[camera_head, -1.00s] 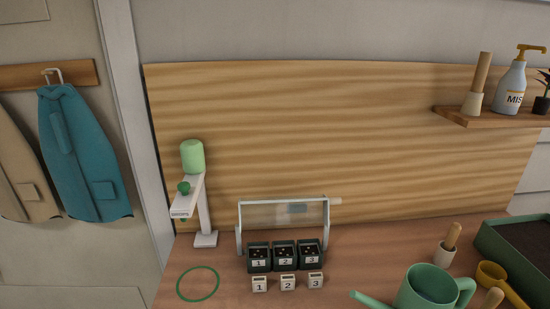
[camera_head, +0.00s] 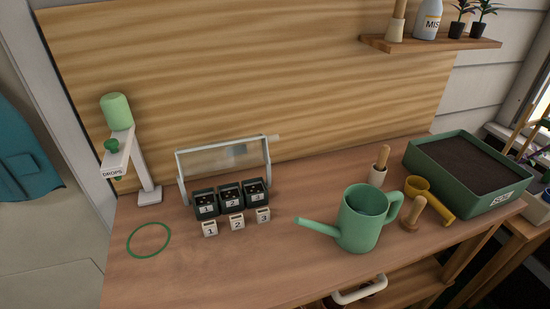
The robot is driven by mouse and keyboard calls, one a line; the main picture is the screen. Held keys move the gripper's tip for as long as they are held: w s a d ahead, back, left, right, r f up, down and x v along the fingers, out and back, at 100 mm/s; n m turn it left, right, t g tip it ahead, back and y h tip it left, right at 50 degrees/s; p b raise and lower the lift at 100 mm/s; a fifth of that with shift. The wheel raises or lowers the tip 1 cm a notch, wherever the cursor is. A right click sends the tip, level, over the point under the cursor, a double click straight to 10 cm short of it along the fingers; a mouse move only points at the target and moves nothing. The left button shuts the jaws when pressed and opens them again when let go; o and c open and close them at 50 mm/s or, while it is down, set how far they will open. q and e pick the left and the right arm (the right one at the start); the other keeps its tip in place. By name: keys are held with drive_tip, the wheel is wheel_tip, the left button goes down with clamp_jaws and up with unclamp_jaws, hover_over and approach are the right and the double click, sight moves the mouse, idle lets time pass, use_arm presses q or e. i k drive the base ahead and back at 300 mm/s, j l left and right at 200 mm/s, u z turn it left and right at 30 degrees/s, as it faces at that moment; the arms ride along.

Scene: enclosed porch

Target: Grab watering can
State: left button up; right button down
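The green watering can (camera_head: 362,222) stands upright on the wooden bench (camera_head: 265,267) near its front edge, right of the middle. Its spout points left and its loop handle is on the right. Nothing touches it that I can see. Neither of my grippers shows in the head view.
Left of the can are numbered black pots (camera_head: 230,199) with number tags before them, a drops dispenser (camera_head: 117,152) and a green ring (camera_head: 149,240). Close on its right are a wooden tool (camera_head: 413,213) and a yellow scoop (camera_head: 420,190). A soil tray (camera_head: 463,170) stands farther right.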

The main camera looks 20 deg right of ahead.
sight(363, 212)
drive_tip(key=z, duration=1.25)
